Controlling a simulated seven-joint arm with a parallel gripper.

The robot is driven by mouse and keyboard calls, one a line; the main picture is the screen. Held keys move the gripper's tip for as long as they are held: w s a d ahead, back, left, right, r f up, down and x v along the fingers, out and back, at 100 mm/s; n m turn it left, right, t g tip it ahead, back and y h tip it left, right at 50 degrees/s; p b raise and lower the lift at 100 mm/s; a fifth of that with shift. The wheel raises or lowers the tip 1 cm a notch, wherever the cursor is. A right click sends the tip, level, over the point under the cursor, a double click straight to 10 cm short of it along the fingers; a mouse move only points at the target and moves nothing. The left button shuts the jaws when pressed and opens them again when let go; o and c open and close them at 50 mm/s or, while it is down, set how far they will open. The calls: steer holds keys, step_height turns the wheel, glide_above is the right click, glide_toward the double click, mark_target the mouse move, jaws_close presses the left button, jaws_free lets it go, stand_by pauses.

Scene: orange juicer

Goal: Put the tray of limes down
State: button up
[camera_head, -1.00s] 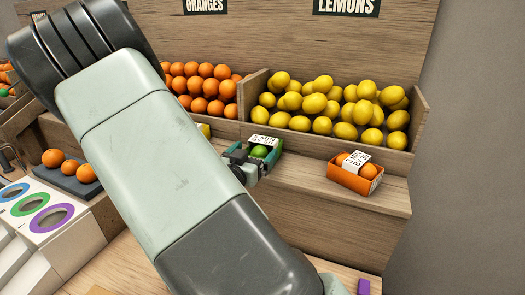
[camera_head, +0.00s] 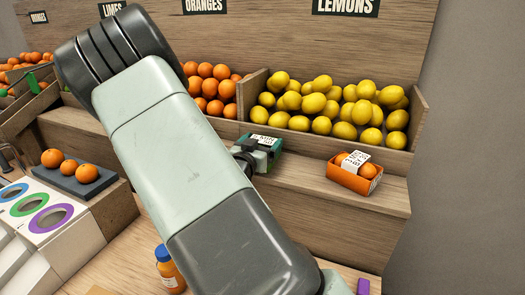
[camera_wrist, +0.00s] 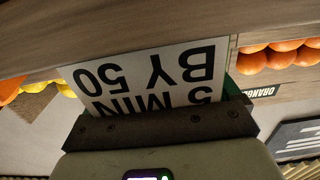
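The green tray of limes (camera_head: 272,154) is at the front shelf below the lemon bin, with a white printed label over it. The limes themselves are hidden now. My gripper (camera_head: 247,152) is at the tray's left side and appears shut on it, though the fingertips are mostly hidden. In the wrist view, the label fills the space just beyond the dark gripper edge, and a strip of the green tray (camera_wrist: 233,90) shows at the right. I cannot tell whether the tray's base touches the shelf.
An orange tray of oranges (camera_head: 352,178) stands on the shelf (camera_head: 305,175) to the right, with bare wood between. Lemons (camera_head: 330,103) and oranges (camera_head: 209,88) fill the bins behind. A juice bottle (camera_head: 170,270) stands below left on the counter.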

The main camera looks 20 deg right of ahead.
steer(key=shift+c, duration=1.4)
step_height(320, 180, up, 10)
steer(key=shift+a, duration=0.1)
steer(key=s+a+r+n+t+y, duration=0.2)
steer(key=s+a+r+y, duration=0.1)
steer(key=a+r, duration=0.2)
steer(key=s+a+r+n+t+y, duration=0.2)
steer(key=s+a+r+n+y, duration=0.1)
steer(key=a, duration=0.6)
step_height(320, 180, up, 2)
steer(key=shift+s+r+n+y, duration=0.2)
steer(key=shift+s+n+y, duration=0.1)
steer(key=shift+y, duration=0.5)
steer(key=m+g+h, duration=0.4)
steer(key=m+h, duration=0.1)
steer(key=h, duration=0.2)
glide_above(262, 141)
steer(key=a, duration=0.1)
step_height(262, 141, down, 10)
steer(key=shift+a+f, duration=0.1)
steer(key=shift+w+d+f+m+h, duration=0.15)
steer(key=shift+d+m+h, duration=0.15)
steer(key=shift+d, duration=0.3)
